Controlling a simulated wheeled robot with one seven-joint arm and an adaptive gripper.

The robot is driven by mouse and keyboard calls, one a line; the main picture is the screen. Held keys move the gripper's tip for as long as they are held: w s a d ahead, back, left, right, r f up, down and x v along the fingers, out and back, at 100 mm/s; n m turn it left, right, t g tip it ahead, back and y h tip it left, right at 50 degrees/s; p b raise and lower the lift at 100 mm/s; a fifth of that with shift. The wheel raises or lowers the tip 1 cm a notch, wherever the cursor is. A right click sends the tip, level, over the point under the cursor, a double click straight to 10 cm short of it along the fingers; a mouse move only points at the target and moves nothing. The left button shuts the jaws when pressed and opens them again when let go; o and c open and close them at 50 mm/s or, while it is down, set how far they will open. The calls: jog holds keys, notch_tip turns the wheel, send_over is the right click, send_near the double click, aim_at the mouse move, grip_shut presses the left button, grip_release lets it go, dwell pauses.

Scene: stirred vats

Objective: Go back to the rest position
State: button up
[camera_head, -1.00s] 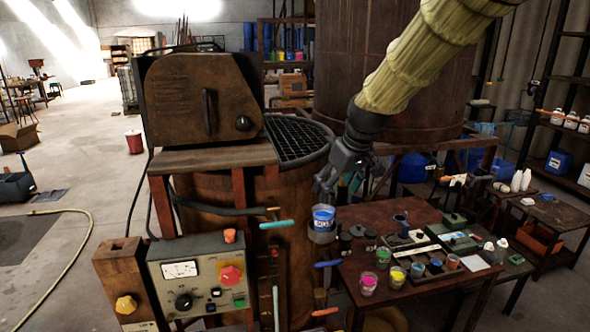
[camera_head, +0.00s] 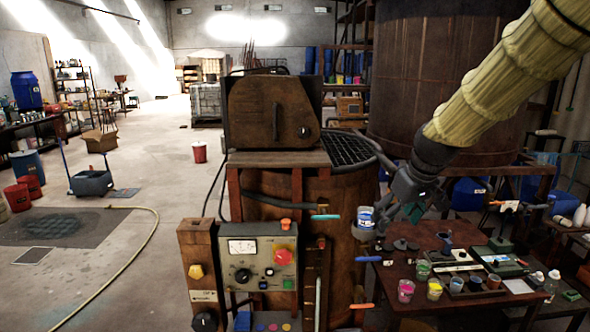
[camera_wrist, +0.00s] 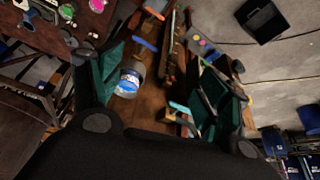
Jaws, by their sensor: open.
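My gripper (camera_head: 400,213) is open and empty, just to the right of a small cup with a blue-and-white label (camera_head: 365,217). The cup stands upright on a small round holder at the side of the rusty vat (camera_head: 335,205). In the wrist view my gripper (camera_wrist: 162,85) spreads its two dark green fingers wide apart. The cup (camera_wrist: 131,83) shows beyond them, near the left finger. I cannot tell exactly how far the fingers are from the cup.
A cluttered table (camera_head: 415,305) with colored paint cups stands right of the vat. A control box (camera_head: 262,262) with a red knob is at the vat's front. A large tank (camera_head: 440,80) rises behind my arm. Open floor (camera_head: 165,180) lies left, with a hose (camera_head: 145,250) on it.

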jog(key=s+f+m+g+b, duration=0.15)
jog(key=s+f, duration=0.25)
jog(key=f, duration=1)
jog(key=s+f+h+b, duration=0.15)
jog(key=s+f, duration=0.25)
jog(key=f, duration=1)
jog(key=s+f+m+g+b, duration=0.1)
jog(key=s+f+b, duration=0.25)
jog(key=f, duration=1.05)
jog(key=s+a+f+m+g+b, duration=0.1)
jog(key=s+f+b, duration=0.1)
jog(key=s+f, duration=1)
jog(key=s+f+m+g+b, duration=0.1)
jog(key=s+f+b, duration=0.1)
jog(key=s+f, duration=1.1)
jog(key=s, duration=0.6)
jog(key=shift+s+a+b, duration=0.2)
jog(key=shift+a+b, duration=0.15)
jog(key=shift+b, duration=0.05)
